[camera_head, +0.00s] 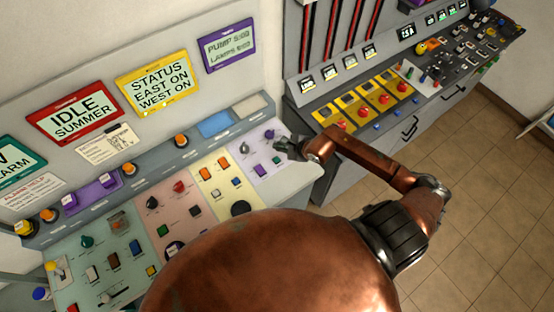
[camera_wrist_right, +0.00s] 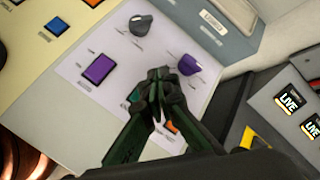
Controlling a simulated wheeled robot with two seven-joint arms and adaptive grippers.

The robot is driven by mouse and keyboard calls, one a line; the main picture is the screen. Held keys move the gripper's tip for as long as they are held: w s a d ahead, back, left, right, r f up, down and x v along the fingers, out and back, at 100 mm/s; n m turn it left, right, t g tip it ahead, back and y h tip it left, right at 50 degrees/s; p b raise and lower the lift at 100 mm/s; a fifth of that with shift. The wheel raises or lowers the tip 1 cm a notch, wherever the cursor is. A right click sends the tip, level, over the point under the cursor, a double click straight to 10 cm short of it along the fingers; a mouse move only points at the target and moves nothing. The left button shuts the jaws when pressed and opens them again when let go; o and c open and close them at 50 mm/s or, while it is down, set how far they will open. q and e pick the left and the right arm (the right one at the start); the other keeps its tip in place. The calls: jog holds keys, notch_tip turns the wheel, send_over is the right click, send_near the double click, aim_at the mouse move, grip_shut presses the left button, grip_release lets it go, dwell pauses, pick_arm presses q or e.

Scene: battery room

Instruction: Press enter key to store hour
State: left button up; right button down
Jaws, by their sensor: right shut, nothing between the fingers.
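The lavender control section (camera_head: 283,168) is at the right end of the near console; it also shows in the wrist view (camera_wrist_right: 75,72). It carries a purple square key (camera_wrist_right: 98,69), a purple knob (camera_wrist_right: 188,64), a grey knob (camera_wrist_right: 140,24), a green key (camera_wrist_right: 133,96) and an orange key (camera_wrist_right: 172,126). The last two are partly hidden by my fingers. Key labels are too small to read, so I cannot tell which is enter. My right gripper (camera_head: 281,148) is shut and empty over this section, its tips (camera_wrist_right: 158,76) beside the purple knob. Contact is unclear. My left gripper is not in view.
A purple display (camera_head: 228,47) above reads PUMP 5:00 and LAMPS 6:00. Yellow (camera_head: 158,82) and red (camera_head: 77,113) displays hang left of it. A second console with yellow panels (camera_head: 364,105) stands to the right. Tiled floor (camera_head: 470,190) is clear at right.

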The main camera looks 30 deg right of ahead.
jog(key=f, duration=0.1)
jog(key=b, duration=0.5)
send_over(278, 160)
notch_tip(278, 160, down, 7)
jog(key=shift+a+r, duration=0.1)
jog(key=shift+r, duration=0.05)
jog(key=shift+f+b, duration=0.5)
jog(key=shift+b, duration=0.05)
jog(key=shift+f, duration=0.15)
dwell(0.5)
jog(key=shift+f+b, duration=0.25)
jog(key=shift+b, duration=0.1)
jog(key=shift+f+b, duration=0.45)
jog(key=shift+f, duration=0.1)
dwell(0.5)
jog(key=shift+r, duration=0.15)
jog(key=shift+r+p, duration=0.6)
jog(key=shift+r, duration=0.2)
